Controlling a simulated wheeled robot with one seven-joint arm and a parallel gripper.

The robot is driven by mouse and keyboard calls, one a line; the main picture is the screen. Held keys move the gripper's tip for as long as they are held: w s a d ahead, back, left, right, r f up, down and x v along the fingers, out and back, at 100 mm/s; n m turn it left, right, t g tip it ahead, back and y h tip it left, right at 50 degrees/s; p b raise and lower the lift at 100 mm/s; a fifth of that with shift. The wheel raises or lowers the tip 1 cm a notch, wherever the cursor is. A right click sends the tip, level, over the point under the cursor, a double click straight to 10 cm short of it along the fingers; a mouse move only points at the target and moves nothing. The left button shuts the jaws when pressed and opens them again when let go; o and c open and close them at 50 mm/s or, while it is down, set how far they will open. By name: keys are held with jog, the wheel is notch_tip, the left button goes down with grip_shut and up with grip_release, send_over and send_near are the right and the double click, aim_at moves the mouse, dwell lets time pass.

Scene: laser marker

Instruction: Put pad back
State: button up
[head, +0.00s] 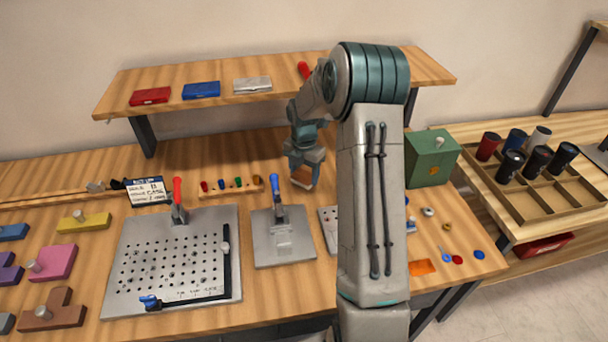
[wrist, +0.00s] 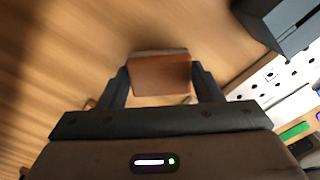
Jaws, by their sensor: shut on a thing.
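My gripper (wrist: 160,85) is shut on a small block with an orange-brown face, which I take to be the pad (wrist: 160,75). The pad sits between the two dark fingers in the wrist view, with a paler strip along its far edge. In the head view my gripper (head: 303,174) points down behind the perforated plates, in front of the shelf. The held pad (head: 302,181) shows there as a small brown patch at the fingertips. I cannot tell whether it touches the table.
A green box (head: 432,158) stands right of my arm. A plate with a blue-handled clamp (head: 276,184) and a larger perforated plate (head: 140,258) lie in front. The shelf (head: 225,88) overhangs behind. My arm hides part of the table, where an orange piece (head: 423,267) lies.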

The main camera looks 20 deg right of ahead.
jog(key=shift+f, duration=0.8)
jog(key=shift+f, duration=0.2)
jog(key=o, duration=0.9)
jog(key=shift+o, duration=0.2)
jog(key=shift+r, duration=0.1)
